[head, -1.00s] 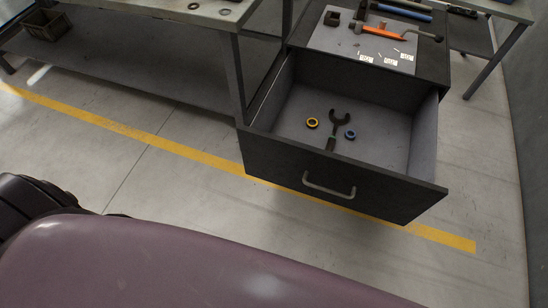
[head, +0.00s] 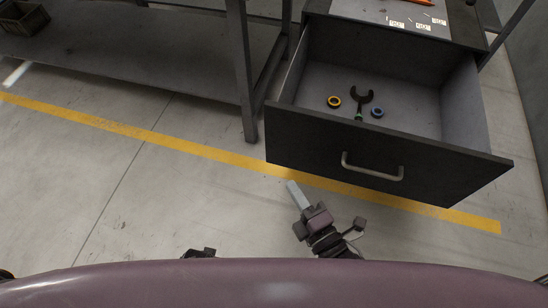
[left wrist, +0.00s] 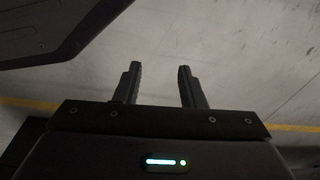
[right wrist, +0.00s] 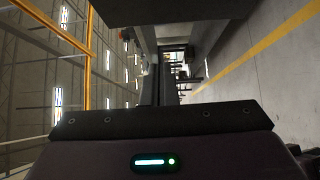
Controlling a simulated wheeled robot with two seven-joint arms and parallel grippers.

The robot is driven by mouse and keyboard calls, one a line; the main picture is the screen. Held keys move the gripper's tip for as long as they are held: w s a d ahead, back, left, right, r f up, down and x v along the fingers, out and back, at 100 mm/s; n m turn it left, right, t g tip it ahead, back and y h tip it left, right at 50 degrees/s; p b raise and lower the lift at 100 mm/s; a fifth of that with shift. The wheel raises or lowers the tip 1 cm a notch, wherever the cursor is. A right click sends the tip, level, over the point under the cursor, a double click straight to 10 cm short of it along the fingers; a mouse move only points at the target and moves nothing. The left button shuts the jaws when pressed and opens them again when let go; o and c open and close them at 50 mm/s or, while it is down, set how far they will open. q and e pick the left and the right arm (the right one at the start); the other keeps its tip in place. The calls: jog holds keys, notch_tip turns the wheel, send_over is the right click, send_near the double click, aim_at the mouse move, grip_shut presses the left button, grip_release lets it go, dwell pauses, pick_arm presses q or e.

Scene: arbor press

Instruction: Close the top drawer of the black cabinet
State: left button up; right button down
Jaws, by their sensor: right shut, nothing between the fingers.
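The top drawer (head: 385,143) of the black cabinet (head: 462,24) stands open in the head view, pulled toward me. Its metal bar handle (head: 372,169) is on the front panel. Inside lie a dark forked wrench (head: 361,97), a yellow ring (head: 334,102) and a blue ring (head: 377,112). My right gripper (head: 292,186) is shut and empty, apart from the drawer, left of the handle and nearer me in the picture. Its closed fingers also show in the right wrist view (right wrist: 158,88). My left gripper (left wrist: 160,70) is open and empty in the left wrist view, over bare floor.
A grey workbench with a lower shelf (head: 150,50) stands left of the cabinet, its leg (head: 241,75) close to the drawer's left side. White labels (head: 424,27) lie on the cabinet top. A yellow line (head: 130,129) crosses the open floor before me.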

send_near(273, 133)
jog(key=w+a, duration=0.1)
jog(key=a, duration=0.3)
jog(key=w, duration=0.3)
jog(key=shift+w+d, duration=0.2)
jog(key=shift+d, duration=0.15)
pick_arm(q)
jog(key=shift+w+d+r, duration=0.25)
jog(key=shift+w+r, duration=0.2)
pick_arm(e)
jog(key=shift+w+d, duration=0.1)
jog(key=shift+w, duration=0.25)
